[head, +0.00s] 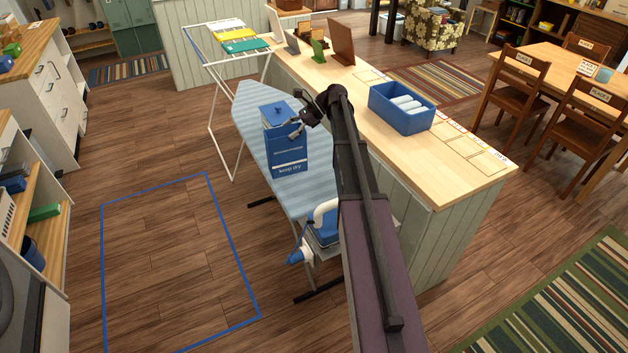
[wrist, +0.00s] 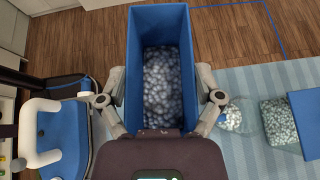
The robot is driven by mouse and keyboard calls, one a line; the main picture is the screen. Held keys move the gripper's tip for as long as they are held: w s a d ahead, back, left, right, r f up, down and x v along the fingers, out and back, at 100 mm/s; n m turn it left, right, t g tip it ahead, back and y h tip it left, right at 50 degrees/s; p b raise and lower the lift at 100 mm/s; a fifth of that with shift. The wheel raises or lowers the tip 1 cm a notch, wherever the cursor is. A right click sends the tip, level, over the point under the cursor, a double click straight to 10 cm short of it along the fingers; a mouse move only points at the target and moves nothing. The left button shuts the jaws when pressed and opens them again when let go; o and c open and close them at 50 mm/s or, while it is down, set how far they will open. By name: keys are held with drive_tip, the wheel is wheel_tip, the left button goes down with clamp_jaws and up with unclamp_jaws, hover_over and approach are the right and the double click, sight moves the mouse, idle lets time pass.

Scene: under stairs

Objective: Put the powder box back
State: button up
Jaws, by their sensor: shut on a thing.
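The powder box (head: 287,155) is blue, with "keep dry" printed on its front, and looks upright over the ironing board in the head view. In the wrist view the powder box (wrist: 133,60) is open at the top and holds pale blue-grey granules. My gripper (head: 303,128) is shut on it, with one finger on each side; the fingers also show in the wrist view (wrist: 161,98). I cannot tell whether its base touches the board. A clear container with a blue lid (head: 277,110) stands just behind the box; its granules (wrist: 280,121) show in the wrist view.
The striped ironing board (head: 250,105) runs beside the wooden counter (head: 455,165). A blue-white iron (head: 326,222) sits at its near end. A round clear vessel with granules (wrist: 238,116) is right of the box. A blue bin (head: 395,115) stands on the counter. Blue tape (head: 103,260) outlines clear floor.

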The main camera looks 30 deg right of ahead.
drive_tip(key=shift+s+d+r+m+t+p, duration=0.3)
drive_tip(key=shift+s+d+m+t+p, duration=0.05)
drive_tip(key=shift+d+m+t, duration=0.25)
drive_tip(key=s+d+r+m+t+h+p, duration=0.2)
drive_tip(key=d+r+m+t+h, duration=0.1)
drive_tip(key=d+m+t, duration=0.3)
drive_tip(key=shift+s+d+m+p, duration=0.3)
drive_tip(key=shift+d, duration=0.8)
drive_tip(key=shift+f, duration=0.2)
wheel_tip(320, 180, down, 6)
drive_tip(key=b, duration=0.6)
drive_tip(key=shift+f, duration=0.1)
